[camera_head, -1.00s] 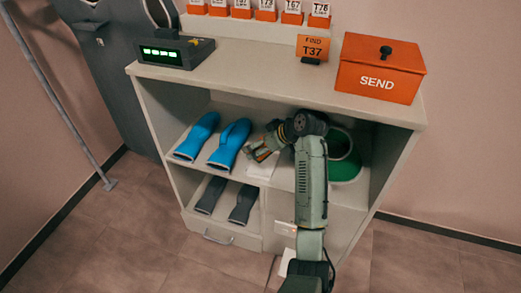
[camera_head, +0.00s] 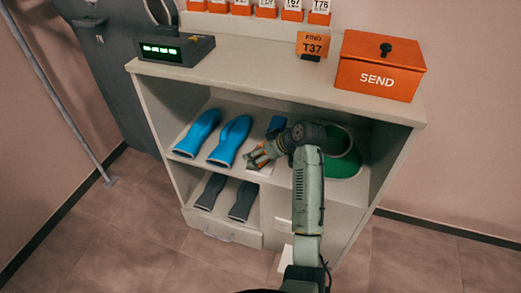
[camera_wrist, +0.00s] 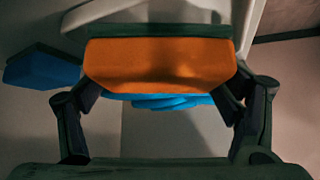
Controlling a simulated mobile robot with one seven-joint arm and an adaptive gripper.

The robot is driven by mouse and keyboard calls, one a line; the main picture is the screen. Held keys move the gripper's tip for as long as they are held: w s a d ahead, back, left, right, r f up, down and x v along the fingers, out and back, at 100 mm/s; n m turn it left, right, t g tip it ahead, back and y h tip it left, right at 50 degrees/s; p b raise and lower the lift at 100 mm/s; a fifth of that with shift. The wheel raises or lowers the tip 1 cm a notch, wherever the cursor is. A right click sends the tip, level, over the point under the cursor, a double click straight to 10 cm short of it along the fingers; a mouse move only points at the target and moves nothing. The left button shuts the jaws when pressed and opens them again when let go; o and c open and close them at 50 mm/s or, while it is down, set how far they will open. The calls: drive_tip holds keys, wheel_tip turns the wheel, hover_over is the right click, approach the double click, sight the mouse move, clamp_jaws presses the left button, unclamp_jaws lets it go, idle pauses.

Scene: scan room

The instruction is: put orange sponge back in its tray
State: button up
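The orange sponge (camera_wrist: 160,65), with a dark green strip along its top edge, sits between the two fingers of my gripper (camera_wrist: 160,80) in the wrist view. The fingers meet its two sides, so the gripper looks shut on it. In the head view my gripper (camera_head: 256,160) is at the cabinet's upper shelf, right of the blue shoe-like pieces. A pale flat piece (camera_head: 263,171) shows partly below it; I cannot tell if this is the tray. A pale curved edge (camera_wrist: 95,12) shows behind the sponge in the wrist view.
A dark blue block (camera_head: 277,124) lies behind my gripper. Two blue shoe-like pieces (camera_head: 231,141) stand left, and a green round container (camera_head: 343,164) stands right, partly behind my arm. The cabinet top (camera_head: 255,65) overhangs the shelf. Dark grey pieces (camera_head: 242,203) lie below.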

drive_tip(key=shift+o, duration=1.4)
drive_tip(key=shift+r, duration=0.1)
drive_tip(key=shift+r, duration=0.3)
drive_tip(key=shift+s+d+r, duration=0.1)
drive_tip(key=shift+d+r, duration=0.05)
drive_tip(key=shift+r, duration=0.15)
drive_tip(key=v, duration=0.7)
drive_tip(key=shift+b, duration=0.3)
